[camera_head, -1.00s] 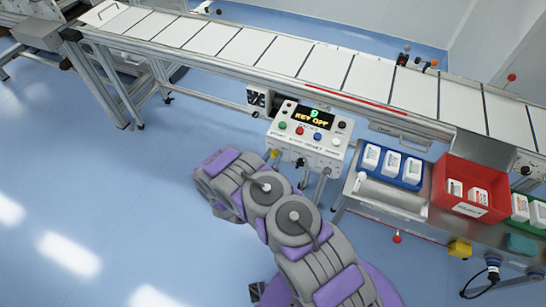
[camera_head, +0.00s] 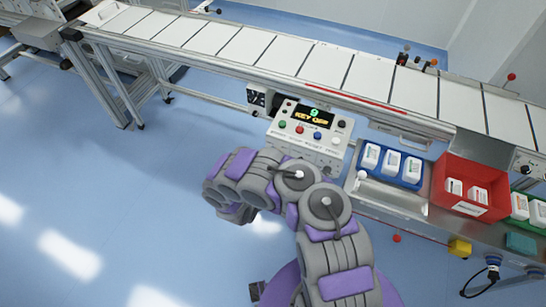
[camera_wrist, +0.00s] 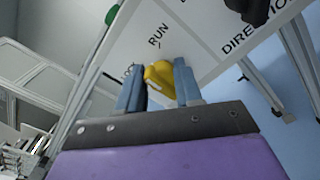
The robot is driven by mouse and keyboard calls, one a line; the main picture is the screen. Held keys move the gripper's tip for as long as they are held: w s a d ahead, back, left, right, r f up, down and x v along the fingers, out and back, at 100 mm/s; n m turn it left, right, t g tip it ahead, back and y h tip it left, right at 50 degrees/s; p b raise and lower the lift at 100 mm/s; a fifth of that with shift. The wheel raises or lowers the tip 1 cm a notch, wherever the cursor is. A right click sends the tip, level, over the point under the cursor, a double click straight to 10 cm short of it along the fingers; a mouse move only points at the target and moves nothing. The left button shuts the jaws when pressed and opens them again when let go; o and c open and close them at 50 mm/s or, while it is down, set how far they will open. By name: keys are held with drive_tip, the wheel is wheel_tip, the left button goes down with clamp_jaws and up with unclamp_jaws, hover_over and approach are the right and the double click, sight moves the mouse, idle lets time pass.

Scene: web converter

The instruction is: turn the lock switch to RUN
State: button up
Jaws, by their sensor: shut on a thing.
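The yellow lock switch (camera_wrist: 160,76) shows in the wrist view on a white panel (camera_wrist: 203,42). The printed word RUN is just above it; a label to its left is mostly covered by a finger. My gripper (camera_wrist: 158,84) is shut on the switch, with one blue-grey finger on each side. In the head view the white control box (camera_head: 335,147) stands in front of the conveyor, and its display (camera_head: 313,116) reads KEY OFF. My arm hides the box's lower front and the gripper there.
A conveyor (camera_head: 275,58) runs behind the box. To the right, a bench holds a blue tray (camera_head: 389,175) and a red bin (camera_head: 440,200) with white containers. A dark knob (camera_wrist: 250,8) sits near DIRECTION. Floor at left is clear.

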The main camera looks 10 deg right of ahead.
drive_tip(key=m, duration=0.2)
drive_tip(key=m+b, duration=0.1)
drive_tip(key=f+m+b, duration=0.1)
drive_tip(key=m, duration=0.1)
drive_tip(key=shift+s+d+m, duration=0.1)
drive_tip(key=shift+s+m, duration=0.15)
drive_tip(key=shift+m, duration=0.05)
drive_tip(key=shift+c, duration=0.3)
drive_tip(key=shift+o, duration=0.6)
drive_tip(key=shift+m, duration=2.1)
drive_tip(key=shift+f, duration=0.1)
drive_tip(key=o, duration=0.8)
drive_tip(key=shift+w, duration=0.15)
drive_tip(key=shift+o, duration=0.7)
drive_tip(key=shift+w, duration=0.1)
drive_tip(key=shift+r, duration=0.2)
drive_tip(key=p+v, duration=0.6)
drive_tip(key=v, duration=1.1)
drive_tip(key=shift+a, duration=0.3)
